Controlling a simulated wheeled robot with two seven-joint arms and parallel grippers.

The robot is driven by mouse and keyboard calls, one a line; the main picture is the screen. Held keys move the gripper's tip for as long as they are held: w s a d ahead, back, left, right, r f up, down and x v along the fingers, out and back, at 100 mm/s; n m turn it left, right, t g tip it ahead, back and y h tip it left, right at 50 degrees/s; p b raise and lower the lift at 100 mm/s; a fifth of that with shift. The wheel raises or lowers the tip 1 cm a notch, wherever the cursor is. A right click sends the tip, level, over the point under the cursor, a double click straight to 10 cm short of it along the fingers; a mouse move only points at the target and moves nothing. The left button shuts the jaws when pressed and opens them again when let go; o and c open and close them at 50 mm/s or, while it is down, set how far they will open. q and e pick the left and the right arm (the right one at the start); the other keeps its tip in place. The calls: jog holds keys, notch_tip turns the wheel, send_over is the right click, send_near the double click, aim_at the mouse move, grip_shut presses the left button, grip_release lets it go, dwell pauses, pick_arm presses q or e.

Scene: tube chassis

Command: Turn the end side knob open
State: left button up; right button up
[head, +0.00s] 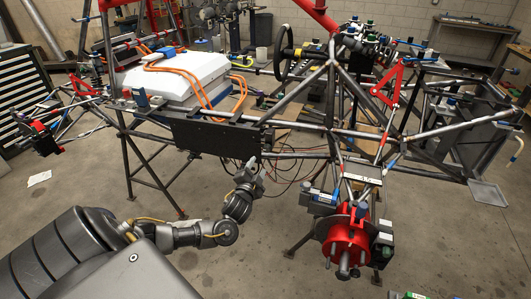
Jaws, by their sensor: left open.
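The tube chassis (300,128) stands on trestle legs across the middle of the head view. A flat black panel (215,136) is fixed to its near side. I cannot pick out the end side knob for certain; parts at this end are small and crowded. My left gripper (256,168) is open at the end of my arm, just below and right of the black panel's lower edge, near some loose thin cables. I see nothing between its fingers, and I cannot tell whether it touches anything. My right gripper is not in view.
A white box (178,78) with orange cables sits on the chassis. Dark drawers (22,95) stand at left. A grey tray (487,193) is at right.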

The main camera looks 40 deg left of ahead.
aim_at(266, 150)
pick_arm(q)
jog(key=x, duration=1)
jog(key=shift+w+a+f, duration=0.1)
jog(key=shift+w+a, duration=0.05)
jog(key=shift+w, duration=0.25)
jog(key=shift+c, duration=0.2)
jog(key=c, duration=0.9)
